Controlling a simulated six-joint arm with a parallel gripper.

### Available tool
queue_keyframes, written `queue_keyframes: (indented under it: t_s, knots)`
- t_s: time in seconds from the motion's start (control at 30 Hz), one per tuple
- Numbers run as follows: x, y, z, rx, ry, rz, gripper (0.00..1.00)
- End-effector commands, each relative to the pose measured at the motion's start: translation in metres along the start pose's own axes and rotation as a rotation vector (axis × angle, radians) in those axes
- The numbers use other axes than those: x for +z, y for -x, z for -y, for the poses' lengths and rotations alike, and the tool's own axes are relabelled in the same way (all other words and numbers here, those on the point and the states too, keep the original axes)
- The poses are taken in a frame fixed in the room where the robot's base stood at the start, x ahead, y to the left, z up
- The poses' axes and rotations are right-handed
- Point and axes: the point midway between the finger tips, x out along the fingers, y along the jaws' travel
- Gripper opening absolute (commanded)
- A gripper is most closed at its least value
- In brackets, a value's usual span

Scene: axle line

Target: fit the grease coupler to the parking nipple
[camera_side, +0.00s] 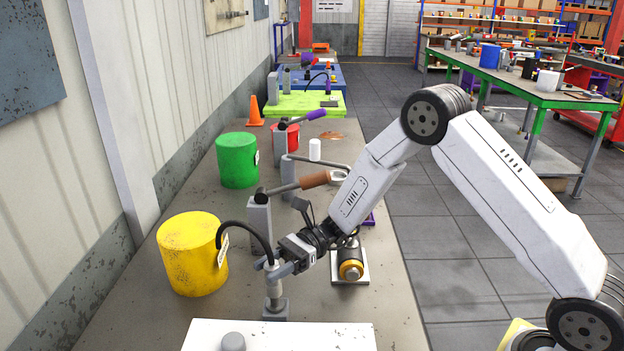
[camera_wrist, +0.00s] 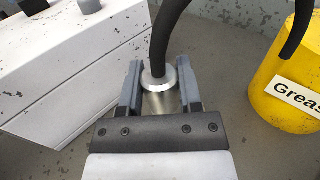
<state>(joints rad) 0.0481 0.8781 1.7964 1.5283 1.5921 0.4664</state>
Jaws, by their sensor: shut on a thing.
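The grease coupler (camera_side: 274,285) is a silvery metal cylinder with a black hose (camera_side: 252,229) rising from its top. My gripper (camera_side: 275,269) is shut on its upper part; the coupler looks about upright. In the wrist view the coupler (camera_wrist: 161,101) sits between the two grey fingers of my gripper (camera_wrist: 160,76), its hose running up. Below the coupler is a small grey block (camera_side: 275,310) on the bench. A nipple is not clearly visible; the coupler's lower end hides what is there, and I cannot tell whether it is seated.
A yellow drum (camera_side: 190,262) labelled "Greas…" stands left of the coupler. A white box (camera_side: 300,337) is close in front. A black and gold cylinder on a plate (camera_side: 350,270) is to the right. Behind are a lever stand (camera_side: 259,226) and a green drum (camera_side: 237,160).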

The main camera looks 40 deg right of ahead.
Motion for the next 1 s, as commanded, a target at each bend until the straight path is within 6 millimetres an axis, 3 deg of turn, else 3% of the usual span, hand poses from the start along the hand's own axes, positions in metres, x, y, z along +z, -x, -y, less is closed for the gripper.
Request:
queue_keyframes:
  t_s: [1.0]
  knots:
    - [-0.021, 0.000, 0.000, 0.000, 0.000, 0.000, 0.00]
